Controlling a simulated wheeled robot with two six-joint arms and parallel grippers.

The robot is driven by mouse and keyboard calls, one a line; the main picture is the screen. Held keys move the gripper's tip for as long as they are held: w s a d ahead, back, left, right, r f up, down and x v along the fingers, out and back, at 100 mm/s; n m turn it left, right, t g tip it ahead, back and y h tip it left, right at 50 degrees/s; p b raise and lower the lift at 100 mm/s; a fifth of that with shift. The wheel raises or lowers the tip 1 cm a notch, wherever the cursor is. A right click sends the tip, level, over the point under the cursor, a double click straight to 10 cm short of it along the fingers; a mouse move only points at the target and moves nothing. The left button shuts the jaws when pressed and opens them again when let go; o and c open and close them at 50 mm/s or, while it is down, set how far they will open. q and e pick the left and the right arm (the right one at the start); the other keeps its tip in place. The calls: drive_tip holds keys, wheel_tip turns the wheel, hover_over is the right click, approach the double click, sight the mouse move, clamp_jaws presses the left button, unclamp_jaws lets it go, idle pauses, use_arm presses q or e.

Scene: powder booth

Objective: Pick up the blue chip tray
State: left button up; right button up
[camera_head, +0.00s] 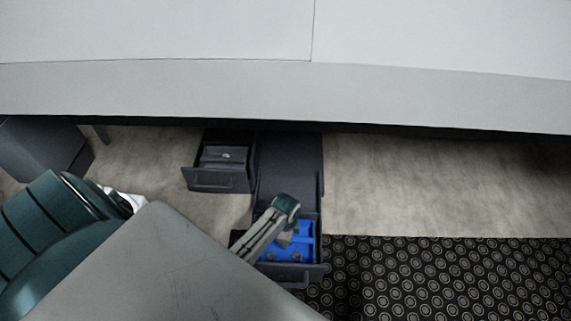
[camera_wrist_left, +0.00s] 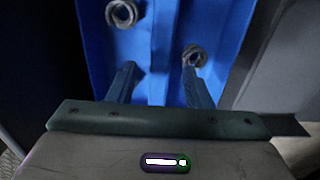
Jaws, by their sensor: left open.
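The blue chip tray (camera_head: 305,243) lies inside an open dark drawer (camera_head: 296,272) in the head view. My left arm reaches down over this drawer. My left gripper (camera_head: 286,238) is over the tray, small and partly hidden by my wrist in the head view. In the left wrist view the tray (camera_wrist_left: 222,30) fills the upper middle, with round grey pieces in it. My left gripper (camera_wrist_left: 160,72) is open there, its two fingers on either side of a raised blue ridge (camera_wrist_left: 163,45). I cannot tell whether they touch it. My right gripper is in neither view.
A second open drawer (camera_head: 217,178) with a grey item stands to the left. A large light counter (camera_head: 300,88) spans the top. Patterned carpet (camera_head: 440,280) lies clear at the lower right.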

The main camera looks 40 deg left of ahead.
use_arm(q)
wheel_tip(320, 180, down, 2)
drive_tip(key=shift+f+b, duration=0.1)
drive_tip(key=shift+b, duration=0.2)
clamp_jaws()
